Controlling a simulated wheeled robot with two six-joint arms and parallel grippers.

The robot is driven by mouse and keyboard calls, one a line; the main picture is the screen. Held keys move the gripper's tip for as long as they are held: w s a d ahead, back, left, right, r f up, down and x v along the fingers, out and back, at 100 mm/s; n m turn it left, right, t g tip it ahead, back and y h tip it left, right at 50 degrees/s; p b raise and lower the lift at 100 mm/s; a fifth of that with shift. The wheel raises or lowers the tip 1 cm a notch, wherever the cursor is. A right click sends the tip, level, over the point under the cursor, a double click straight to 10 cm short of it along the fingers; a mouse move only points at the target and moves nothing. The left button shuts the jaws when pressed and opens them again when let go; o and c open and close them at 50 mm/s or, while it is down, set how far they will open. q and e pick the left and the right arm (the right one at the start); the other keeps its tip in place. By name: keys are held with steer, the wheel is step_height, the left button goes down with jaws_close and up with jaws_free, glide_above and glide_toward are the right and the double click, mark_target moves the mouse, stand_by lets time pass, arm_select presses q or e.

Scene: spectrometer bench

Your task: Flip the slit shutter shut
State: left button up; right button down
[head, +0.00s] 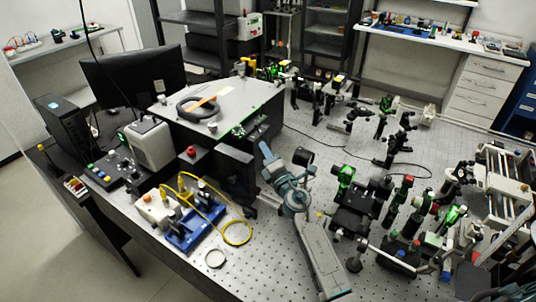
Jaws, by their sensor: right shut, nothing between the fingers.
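The spectrometer is a large box with a white top (225,98) and dark sides, left of centre. My right arm comes in from the bottom. Its blue-grey gripper (266,150) is shut and empty, close to the box's right front side in the picture. A dark upright block (236,164) stands just left of the gripper, in front of the box. I cannot make out the slit shutter or its position; it is too small or hidden. Any contact of the gripper with the box or block cannot be told. My left gripper is not in view.
A blue tray with yellow fibre (237,233) lies at front left. A grey unit (149,143) and a button panel (112,168) stand left of the box. Crowded optics (360,205) fill the right.

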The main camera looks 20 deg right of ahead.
mark_target(257, 128)
steer(key=shift+b+x, duration=0.35)
steer(key=shift+x, duration=2.6)
steer(key=shift+w, duration=0.1)
